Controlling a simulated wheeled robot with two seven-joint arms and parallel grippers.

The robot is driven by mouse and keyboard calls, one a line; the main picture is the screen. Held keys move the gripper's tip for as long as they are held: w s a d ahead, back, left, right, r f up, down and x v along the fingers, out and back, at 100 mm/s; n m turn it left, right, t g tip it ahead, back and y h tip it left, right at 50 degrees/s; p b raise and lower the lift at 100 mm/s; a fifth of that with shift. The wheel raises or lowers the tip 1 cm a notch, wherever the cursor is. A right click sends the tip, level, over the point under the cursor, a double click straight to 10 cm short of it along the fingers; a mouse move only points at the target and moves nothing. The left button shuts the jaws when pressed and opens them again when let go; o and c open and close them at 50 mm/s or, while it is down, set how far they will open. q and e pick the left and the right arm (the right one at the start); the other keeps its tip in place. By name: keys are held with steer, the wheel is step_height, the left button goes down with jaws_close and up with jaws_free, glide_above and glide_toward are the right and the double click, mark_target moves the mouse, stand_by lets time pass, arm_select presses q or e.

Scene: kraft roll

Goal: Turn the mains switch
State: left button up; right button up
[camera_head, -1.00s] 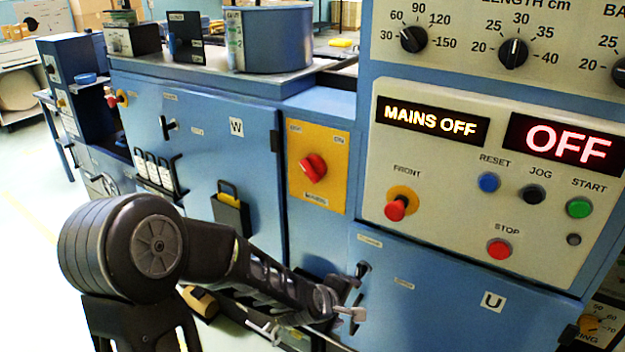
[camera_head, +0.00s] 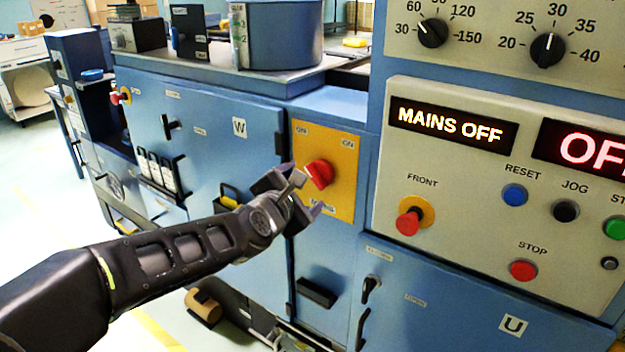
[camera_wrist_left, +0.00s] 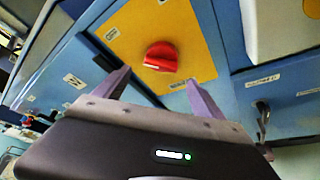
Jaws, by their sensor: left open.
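The mains switch is a red rotary knob (camera_head: 319,174) on a yellow plate (camera_head: 340,200) on the blue machine front. The display beside it reads MAINS OFF (camera_head: 450,122). My left gripper (camera_head: 306,195) is open and empty, just in front of the lower left of the knob. In the left wrist view the red knob (camera_wrist_left: 161,57) lies ahead, between and beyond the two spread fingertips (camera_wrist_left: 158,83), and no finger visibly touches it. The left gripper hides part of the plate's lower left in the head view. My right gripper is not in view.
Right of the plate is the control panel with a red FRONT button (camera_head: 409,222), a blue RESET button (camera_head: 514,195) and a red STOP button (camera_head: 523,270). A black door handle (camera_head: 371,288) sits below. A blue drum (camera_head: 280,35) stands on the machine top.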

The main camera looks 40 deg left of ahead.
mark_target(313, 180)
arm_select(q)
steer(key=x, duration=0.7)
steer(key=shift+w+b, duration=0.1)
steer(key=shift+b, duration=0.2)
steer(key=c, duration=1.4)
